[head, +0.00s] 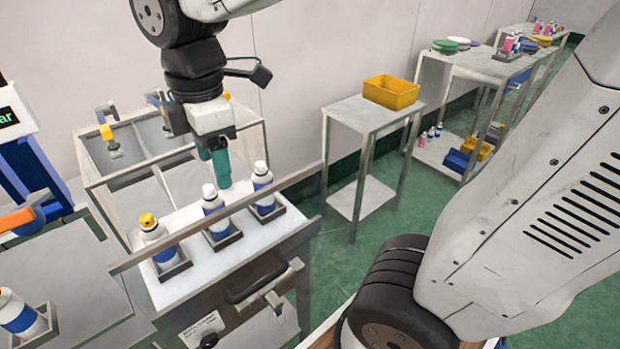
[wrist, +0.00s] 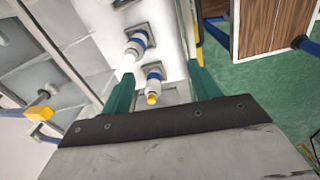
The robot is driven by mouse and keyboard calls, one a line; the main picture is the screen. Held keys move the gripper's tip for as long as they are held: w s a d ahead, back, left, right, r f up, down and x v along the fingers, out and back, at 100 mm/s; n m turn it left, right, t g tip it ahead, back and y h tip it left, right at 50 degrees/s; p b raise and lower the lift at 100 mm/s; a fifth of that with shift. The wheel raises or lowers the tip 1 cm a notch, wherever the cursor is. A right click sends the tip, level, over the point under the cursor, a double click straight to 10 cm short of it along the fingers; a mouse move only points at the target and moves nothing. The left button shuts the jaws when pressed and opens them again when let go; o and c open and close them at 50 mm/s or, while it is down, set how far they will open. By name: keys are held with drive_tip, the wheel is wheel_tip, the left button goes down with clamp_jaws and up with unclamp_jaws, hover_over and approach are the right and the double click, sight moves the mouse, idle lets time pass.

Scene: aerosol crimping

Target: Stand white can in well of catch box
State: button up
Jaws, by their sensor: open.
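Three white cans with blue bands stand in square grey holders on a white-topped bench. One is yellow-capped (head: 152,232); the middle can (head: 212,205) and right can (head: 263,183) have white caps. My gripper (head: 221,170), with teal fingers, is open and empty, pointing down above the bench, in the head view just behind the middle and right cans. In the wrist view the yellow-capped can (wrist: 153,82) and a white-capped can (wrist: 134,46) appear below, between the fingers. I cannot tell which part is the catch box or which can is the task's.
A metal rail (head: 190,232) runs in front of the cans. A walled grey tank (head: 140,150) stands behind. Another can (head: 20,314) is at lower left. A yellow bin (head: 391,92) sits on a side table (head: 350,108). Green floor lies open to the right.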

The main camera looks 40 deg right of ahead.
drive_tip(key=s+d+f+m, duration=0.2)
drive_tip(key=s+d+m, duration=0.7)
drive_tip(key=m, duration=0.7)
drive_tip(key=s, duration=0.3)
drive_tip(key=shift+s+m+t, duration=0.25)
drive_tip(key=shift+m+t, duration=0.05)
drive_tip(key=shift+m, duration=0.1)
drive_tip(key=shift+d, duration=0.1)
